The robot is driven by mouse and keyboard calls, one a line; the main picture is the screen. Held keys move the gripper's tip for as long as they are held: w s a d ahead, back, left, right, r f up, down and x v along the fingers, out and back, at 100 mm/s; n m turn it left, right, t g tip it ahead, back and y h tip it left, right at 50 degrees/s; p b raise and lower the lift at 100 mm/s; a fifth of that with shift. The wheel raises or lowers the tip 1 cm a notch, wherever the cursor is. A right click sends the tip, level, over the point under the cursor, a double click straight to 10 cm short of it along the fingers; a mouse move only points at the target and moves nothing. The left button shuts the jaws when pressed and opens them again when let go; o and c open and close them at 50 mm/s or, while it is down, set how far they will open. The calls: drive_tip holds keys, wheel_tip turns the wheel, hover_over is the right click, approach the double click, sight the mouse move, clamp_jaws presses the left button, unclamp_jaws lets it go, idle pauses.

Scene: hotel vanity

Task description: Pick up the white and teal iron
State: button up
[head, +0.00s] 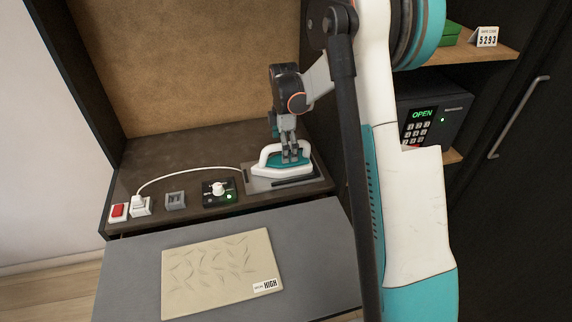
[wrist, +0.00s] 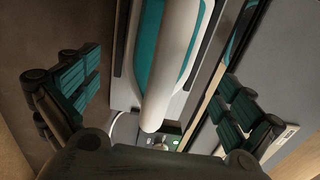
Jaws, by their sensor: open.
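The white and teal iron (head: 275,164) rests on a grey plate (head: 312,168) at the right end of the dark vanity shelf. A white cord runs from it to the left. My gripper (head: 292,157) is directly above the iron, pointing down, with its fingers at the handle and hiding part of it. In the wrist view the iron's white handle (wrist: 167,70) runs between my two spread finger pads (wrist: 160,85). The gap on both sides of the handle is visible, so the gripper is open and not holding it.
A control panel with a knob and green light (head: 219,191), a grey switch (head: 176,200), a white plug (head: 141,205) and a red switch (head: 118,211) line the shelf. A beige cloth (head: 222,272) lies on the grey board in front. A safe (head: 433,118) stands at right, beyond my arm.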

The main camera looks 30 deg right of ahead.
drive_tip(key=shift+d+f+b, duration=0.15)
drive_tip(key=shift+f+b, duration=0.9)
drive_tip(key=shift+f, duration=2.15)
drive_tip(key=shift+s+r, duration=0.1)
drive_tip(key=c, duration=1.9)
drive_tip(key=shift+c, duration=0.2)
drive_tip(key=shift+r, duration=0.15)
wheel_tip(320, 180, up, 24)
drive_tip(key=p, duration=0.7)
drive_tip(key=shift+p, duration=0.4)
